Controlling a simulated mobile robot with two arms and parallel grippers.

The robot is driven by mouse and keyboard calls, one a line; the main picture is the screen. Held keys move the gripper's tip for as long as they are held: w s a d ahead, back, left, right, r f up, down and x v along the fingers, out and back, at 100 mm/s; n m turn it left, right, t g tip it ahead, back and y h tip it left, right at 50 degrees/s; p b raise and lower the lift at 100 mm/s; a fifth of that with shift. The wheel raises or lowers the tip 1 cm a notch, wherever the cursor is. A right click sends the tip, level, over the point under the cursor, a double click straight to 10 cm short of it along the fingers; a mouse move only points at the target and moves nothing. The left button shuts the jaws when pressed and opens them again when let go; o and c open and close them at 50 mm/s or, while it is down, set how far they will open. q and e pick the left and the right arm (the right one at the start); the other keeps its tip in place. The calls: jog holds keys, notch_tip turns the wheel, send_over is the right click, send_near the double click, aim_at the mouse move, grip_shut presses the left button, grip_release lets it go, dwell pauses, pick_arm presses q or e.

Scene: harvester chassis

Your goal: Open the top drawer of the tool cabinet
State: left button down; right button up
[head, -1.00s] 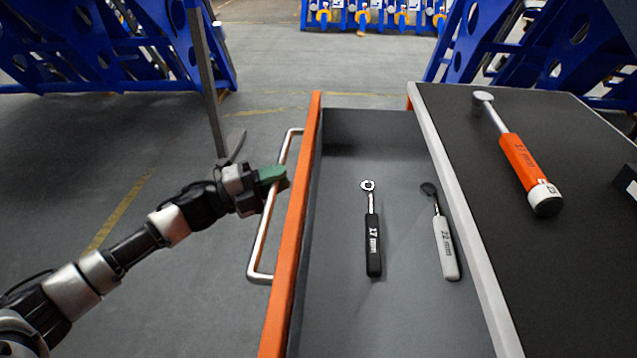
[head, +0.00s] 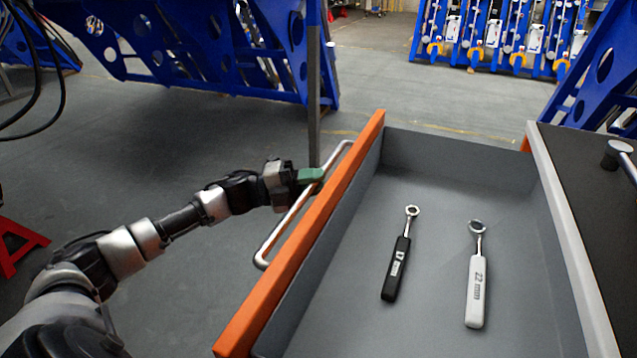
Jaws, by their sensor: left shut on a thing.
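The top drawer (head: 305,240) of the tool cabinet stands far out, with an orange front edge and a grey inside. Its silver bar handle (head: 284,222) runs along the outer side of the front. My left gripper (head: 311,176) is shut on the handle near its far end; a green finger pad shows there. Inside the drawer lie a black-handled 17 mm wrench (head: 397,262) and a white-handled 22 mm wrench (head: 476,285), apart from each other. The cabinet's dark top (head: 590,200) shows at the right. My right gripper is not in view.
On the cabinet top at the right edge lies another tool (head: 617,150), partly cut off. Blue metal frames (head: 200,50) stand behind, and a blue rack (head: 495,35) at the back. A red stand (head: 18,245) is at the left.

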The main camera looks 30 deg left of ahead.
pick_arm(q)
jog(key=shift+f, duration=0.1)
jog(key=c, duration=1.1)
grip_release()
jog(key=shift+s+a, duration=0.15)
jog(key=shift+a, duration=0.15)
jog(key=v, duration=1)
jog(key=shift+b, duration=0.4)
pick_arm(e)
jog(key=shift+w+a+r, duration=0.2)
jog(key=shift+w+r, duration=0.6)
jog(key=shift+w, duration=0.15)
pick_arm(q)
jog(key=shift+s, duration=0.1)
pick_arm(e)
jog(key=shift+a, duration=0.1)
